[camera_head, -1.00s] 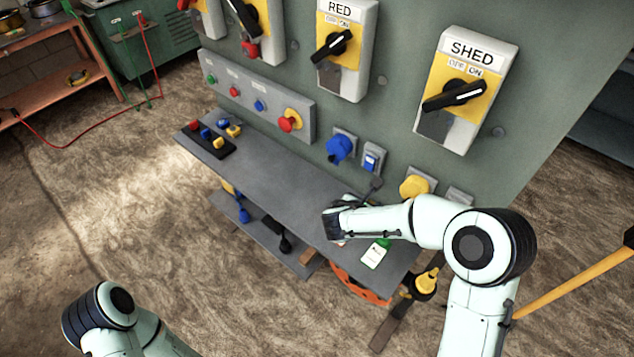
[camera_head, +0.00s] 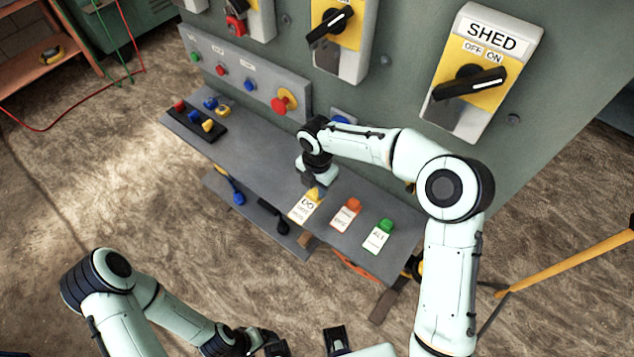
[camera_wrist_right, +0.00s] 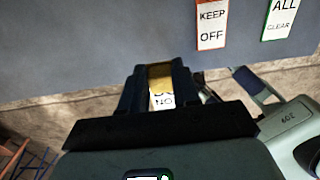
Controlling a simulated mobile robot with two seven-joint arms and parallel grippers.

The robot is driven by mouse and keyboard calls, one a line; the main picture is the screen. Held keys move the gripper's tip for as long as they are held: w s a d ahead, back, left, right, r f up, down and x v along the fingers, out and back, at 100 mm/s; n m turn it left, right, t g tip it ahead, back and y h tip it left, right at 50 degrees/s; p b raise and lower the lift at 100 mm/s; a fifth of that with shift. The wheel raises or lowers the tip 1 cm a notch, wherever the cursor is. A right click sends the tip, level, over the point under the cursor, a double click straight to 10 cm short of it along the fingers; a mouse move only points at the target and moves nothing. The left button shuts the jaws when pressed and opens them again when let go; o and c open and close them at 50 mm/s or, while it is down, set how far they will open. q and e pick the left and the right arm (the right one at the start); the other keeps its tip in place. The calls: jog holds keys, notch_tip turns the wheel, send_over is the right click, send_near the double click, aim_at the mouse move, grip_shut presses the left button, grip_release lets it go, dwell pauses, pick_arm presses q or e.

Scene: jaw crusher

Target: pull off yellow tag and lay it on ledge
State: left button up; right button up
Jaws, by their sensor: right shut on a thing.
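The yellow tag (camera_head: 302,208) has a yellow top and a white lettered card. My right gripper (camera_head: 315,188) is shut on its yellow top; in the right wrist view the tag (camera_wrist_right: 161,97) sits between the jaws, its lower part hidden. The tag overlaps the front edge of the grey ledge (camera_head: 255,165) in the head view; I cannot tell whether it touches the ledge. My left gripper (camera_head: 268,345) is only partly in view at the bottom edge, and its jaw state is unclear.
An orange-topped tag (camera_head: 346,214) and a green-topped tag (camera_head: 379,236) lie on the ledge's right part. A black tray (camera_head: 196,124) with small coloured pieces stands at its left. The panel above carries a SHED switch (camera_head: 478,75) and a red button (camera_head: 285,101).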

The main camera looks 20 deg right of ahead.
aim_at(317, 199)
notch_tip(317, 199, down, 6)
jog(key=b, duration=0.4)
pick_arm(q)
jog(key=f, duration=0.1)
jog(key=s+f, duration=0.1)
jog(key=f, duration=0.3)
jog(key=shift+s+f+b, duration=0.15)
jog(key=shift+s+b, duration=0.15)
jog(key=shift+s, duration=0.1)
pick_arm(e)
jog(key=shift+f, duration=0.2)
pick_arm(q)
jog(key=shift+f, duration=0.15)
pick_arm(e)
jog(key=shift+f, duration=0.45)
jog(key=o, duration=1.1)
jog(key=shift+r, duration=0.1)
notch_tip(317, 199, up, 13)
jog(key=shift+r+p, duration=0.1)
jog(key=shift+p, duration=0.65)
pick_arm(q)
jog(key=shift+w+r, duration=0.2)
jog(key=shift+r, duration=0.7)
jog(key=shift+s, duration=0.1)
